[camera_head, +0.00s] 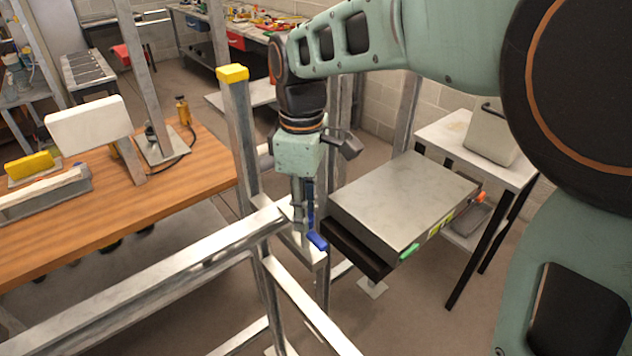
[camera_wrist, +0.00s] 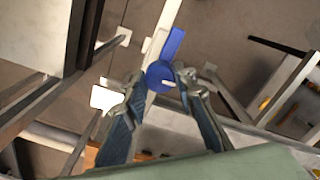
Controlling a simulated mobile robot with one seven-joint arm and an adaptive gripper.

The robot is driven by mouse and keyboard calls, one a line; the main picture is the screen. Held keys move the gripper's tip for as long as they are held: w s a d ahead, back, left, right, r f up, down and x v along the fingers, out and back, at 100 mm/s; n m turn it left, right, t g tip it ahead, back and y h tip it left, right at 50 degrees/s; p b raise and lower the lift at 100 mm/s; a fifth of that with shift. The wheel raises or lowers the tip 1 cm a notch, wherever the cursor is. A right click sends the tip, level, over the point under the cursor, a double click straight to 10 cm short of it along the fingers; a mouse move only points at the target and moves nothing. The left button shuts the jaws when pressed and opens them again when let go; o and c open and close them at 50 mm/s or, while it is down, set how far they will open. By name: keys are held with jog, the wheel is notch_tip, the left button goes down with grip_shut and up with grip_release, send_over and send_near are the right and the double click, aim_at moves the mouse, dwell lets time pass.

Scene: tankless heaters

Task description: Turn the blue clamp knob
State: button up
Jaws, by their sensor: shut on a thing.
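The blue clamp knob (camera_head: 317,241) sits at the metal frame, just below my gripper in the head view. In the wrist view the knob (camera_wrist: 160,76) shows a round hub with one lever arm pointing up and slightly right. My gripper (camera_wrist: 159,84) points down, with one fingertip on each side of the hub. It is shut on the knob. In the head view my gripper (camera_head: 303,222) partly hides the knob and the clamp behind it.
A grey box-shaped heater unit (camera_head: 405,197) stands close to the right of my gripper. Metal frame rails (camera_head: 150,275) run to the left and below. A wooden bench (camera_head: 120,215) is at the left. A white table (camera_head: 450,135) stands at the right.

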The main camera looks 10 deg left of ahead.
jog(key=shift+n, duration=0.4)
jog(key=o, duration=1.2)
jog(key=shift+c, duration=0.2)
notch_tip(320, 180, up, 12)
